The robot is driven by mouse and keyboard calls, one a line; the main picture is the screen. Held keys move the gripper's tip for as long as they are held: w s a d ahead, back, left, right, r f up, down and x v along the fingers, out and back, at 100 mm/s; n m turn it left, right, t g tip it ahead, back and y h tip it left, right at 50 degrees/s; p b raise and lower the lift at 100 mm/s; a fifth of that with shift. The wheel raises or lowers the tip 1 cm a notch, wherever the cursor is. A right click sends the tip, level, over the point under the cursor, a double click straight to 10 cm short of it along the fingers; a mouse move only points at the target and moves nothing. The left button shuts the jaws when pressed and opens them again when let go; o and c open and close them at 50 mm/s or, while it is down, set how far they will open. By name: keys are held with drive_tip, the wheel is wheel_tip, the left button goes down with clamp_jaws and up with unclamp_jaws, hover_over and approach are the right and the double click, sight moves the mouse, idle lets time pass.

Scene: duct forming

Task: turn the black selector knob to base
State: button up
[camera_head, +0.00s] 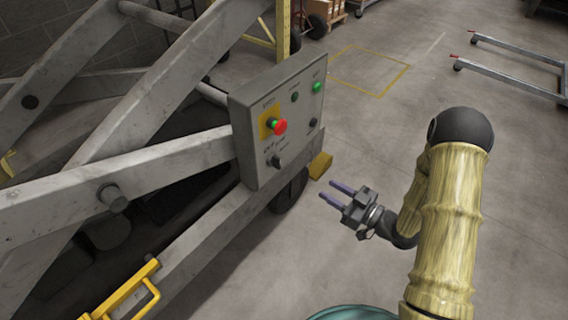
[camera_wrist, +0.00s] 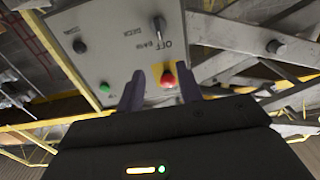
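The black selector knob (camera_head: 276,161) sits low on the grey control panel (camera_head: 250,98), below the red button in the head view. In the wrist view the panel appears inverted, and the knob (camera_wrist: 158,24) is beside lettering that reads OFF, BASE and DECK.
Grey lift beams (camera_head: 130,165) and a yellow handle (camera_head: 125,290) lie left. Open floor (camera_head: 375,125) is on the right.

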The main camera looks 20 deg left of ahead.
sight(280, 161)
drive_tip(key=b+x, duration=0.3)
drive_tip(key=x, duration=1.4)
drive_tip(key=shift+w+a, duration=0.1)
drive_tip(key=shift+w, duration=0.05)
clamp_jaws()
